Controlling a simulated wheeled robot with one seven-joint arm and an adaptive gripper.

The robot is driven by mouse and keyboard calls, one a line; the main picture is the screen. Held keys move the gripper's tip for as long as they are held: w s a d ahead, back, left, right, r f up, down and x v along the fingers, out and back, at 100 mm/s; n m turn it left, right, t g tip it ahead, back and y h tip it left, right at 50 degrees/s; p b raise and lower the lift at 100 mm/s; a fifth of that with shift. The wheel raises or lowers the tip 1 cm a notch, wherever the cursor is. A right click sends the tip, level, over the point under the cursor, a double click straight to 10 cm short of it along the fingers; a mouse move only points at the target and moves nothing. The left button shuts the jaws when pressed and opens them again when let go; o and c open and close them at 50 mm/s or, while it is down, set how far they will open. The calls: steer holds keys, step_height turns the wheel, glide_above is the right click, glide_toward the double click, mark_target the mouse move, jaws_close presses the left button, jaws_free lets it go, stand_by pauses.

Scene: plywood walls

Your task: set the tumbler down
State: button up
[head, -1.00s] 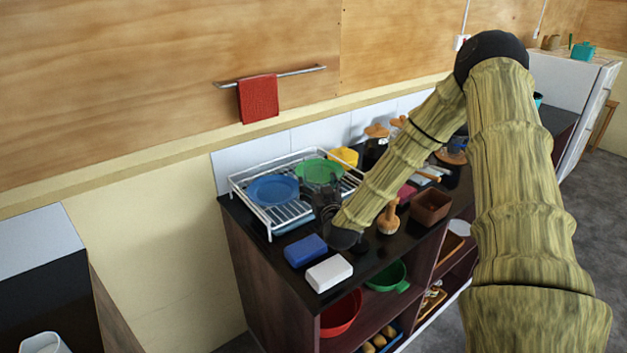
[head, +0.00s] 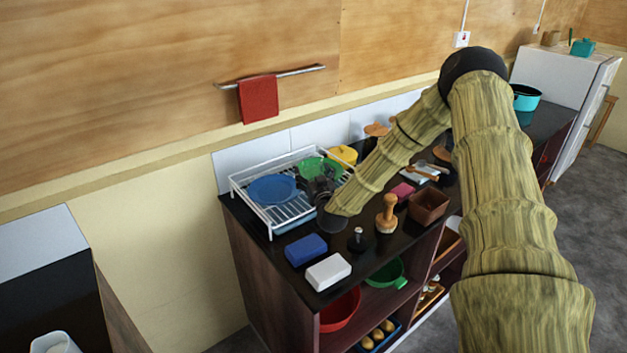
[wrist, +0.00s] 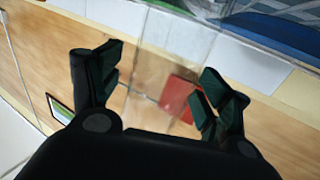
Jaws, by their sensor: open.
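My gripper (head: 320,188) is at the right front part of the dish rack (head: 236,190), in front of the green dish (head: 310,166). In the wrist view my gripper (wrist: 160,76) is open, its two dark fingers apart. A clear, see-through tumbler (wrist: 165,62) shows between and beyond the fingers, with the wall and red cloth visible through it. I cannot tell whether either finger touches it. In the head view I cannot make the tumbler out; my gripper covers that spot.
The rack also holds a blue plate (head: 272,188). In front lie a blue block (head: 306,249) and a white block (head: 328,271). A dark-handled item (head: 357,240), a wooden-handled brush (head: 387,214) and a brown box (head: 429,205) stand to the right. A red cloth (head: 258,98) hangs above.

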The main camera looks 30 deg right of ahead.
steer(key=c, duration=1.4)
steer(key=shift+o, duration=0.2)
steer(key=shift+r, duration=0.1)
